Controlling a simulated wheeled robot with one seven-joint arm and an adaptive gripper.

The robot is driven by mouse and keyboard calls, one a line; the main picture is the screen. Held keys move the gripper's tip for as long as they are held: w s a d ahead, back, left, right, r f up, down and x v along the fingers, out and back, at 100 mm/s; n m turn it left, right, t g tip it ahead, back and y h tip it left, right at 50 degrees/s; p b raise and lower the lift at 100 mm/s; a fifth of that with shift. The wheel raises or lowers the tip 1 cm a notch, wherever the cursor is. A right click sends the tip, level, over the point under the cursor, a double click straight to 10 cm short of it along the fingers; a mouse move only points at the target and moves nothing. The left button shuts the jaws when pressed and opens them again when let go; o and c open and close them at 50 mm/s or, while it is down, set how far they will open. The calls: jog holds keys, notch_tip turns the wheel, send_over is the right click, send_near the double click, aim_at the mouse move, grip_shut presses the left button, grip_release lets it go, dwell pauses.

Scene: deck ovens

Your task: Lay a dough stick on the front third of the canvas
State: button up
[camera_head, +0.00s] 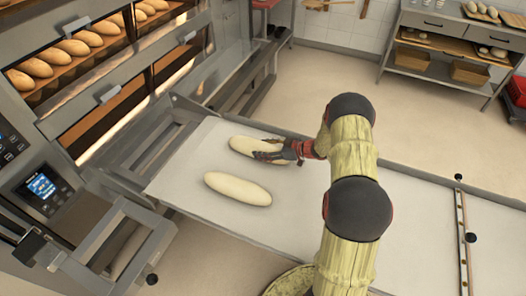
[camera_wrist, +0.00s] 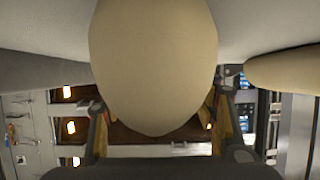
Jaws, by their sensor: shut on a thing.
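Two pale, elongated dough sticks show in the head view on the white canvas (camera_head: 171,181), near its oven-side end. My gripper (camera_head: 267,154) is shut on the farther dough stick (camera_head: 243,145), near its right half. In the wrist view this held stick (camera_wrist: 155,60) fills the middle, with a finger of my gripper (camera_wrist: 158,112) on each side. I cannot tell whether it touches the canvas or hangs just above it. The nearer dough stick (camera_head: 238,188) lies apart from it, free of my gripper. Another stick-like pale shape (camera_wrist: 285,68) is cut off at the wrist view's right edge.
The deck oven (camera_head: 28,117) stands on the left, with several loaves (camera_head: 72,47) inside. A metal frame (camera_head: 118,250) juts out beside the canvas. A rail (camera_head: 462,238) crosses its right part. A shelf table (camera_head: 445,40) stands at the back right. Floor between is clear.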

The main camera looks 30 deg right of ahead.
jog(key=shift+r, duration=0.2)
jog(key=shift+f, duration=0.2)
jog(key=o, duration=1.4)
jog(key=shift+r, duration=0.1)
